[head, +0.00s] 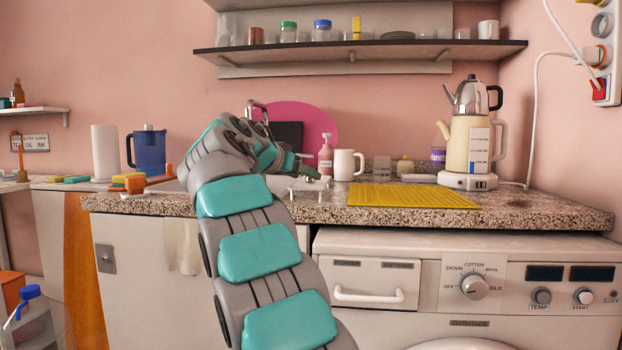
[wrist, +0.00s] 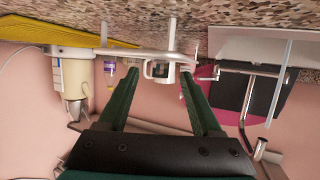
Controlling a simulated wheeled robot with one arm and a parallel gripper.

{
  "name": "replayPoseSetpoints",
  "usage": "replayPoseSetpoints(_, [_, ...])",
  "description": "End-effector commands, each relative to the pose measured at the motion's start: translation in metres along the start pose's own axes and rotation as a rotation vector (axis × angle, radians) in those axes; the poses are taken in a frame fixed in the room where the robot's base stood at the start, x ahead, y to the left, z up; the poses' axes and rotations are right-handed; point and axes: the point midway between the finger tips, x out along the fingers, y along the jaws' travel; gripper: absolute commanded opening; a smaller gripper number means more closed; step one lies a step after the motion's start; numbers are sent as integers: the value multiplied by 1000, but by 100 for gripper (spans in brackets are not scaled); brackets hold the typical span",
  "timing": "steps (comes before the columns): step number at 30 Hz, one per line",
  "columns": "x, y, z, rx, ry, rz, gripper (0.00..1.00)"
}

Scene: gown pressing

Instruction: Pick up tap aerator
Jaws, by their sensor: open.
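I cannot clearly pick out the tap aerator in either view. A curved metal tap spout (head: 257,108) rises behind my wrist in the head view. A bent metal pipe with a hooked end (wrist: 246,118) shows at the right of the upside-down wrist view. My gripper (head: 306,166) is above the counter near the sink area, its green fingers pointing right. In the wrist view my gripper (wrist: 160,68) is open, its fingers apart with nothing seen held. A pale bar on posts (wrist: 120,52) crosses beyond the fingertips. My arm hides part of the sink and tap.
A white mug (head: 346,164) and a pink pump bottle (head: 325,154) stand behind the gripper. A dark panel (head: 289,135) and a magenta disc (head: 318,125) are by the wall. A yellow mat (head: 410,196) lies right; a kettle stack (head: 466,140) stands beyond it.

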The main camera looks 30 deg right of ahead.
Motion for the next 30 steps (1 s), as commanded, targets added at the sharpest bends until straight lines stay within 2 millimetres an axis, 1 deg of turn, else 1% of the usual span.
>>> replayPoseSetpoints(1, [8,0,0,0,-2,0,66])
replayPoseSetpoints(4, [18,0,-1,1,0,-2,66])
replayPoseSetpoints(11, [21,0,-1,1,2,-1,66])
replayPoseSetpoints(14, [21,0,-1,0,2,-1,56])
replayPoseSetpoints(27, [21,1,-1,0,1,-1,7])
replayPoseSetpoints(29, [21,1,-1,0,1,-1,0])
replayPoseSetpoints(30, [21,1,-1,0,1,-1,0])
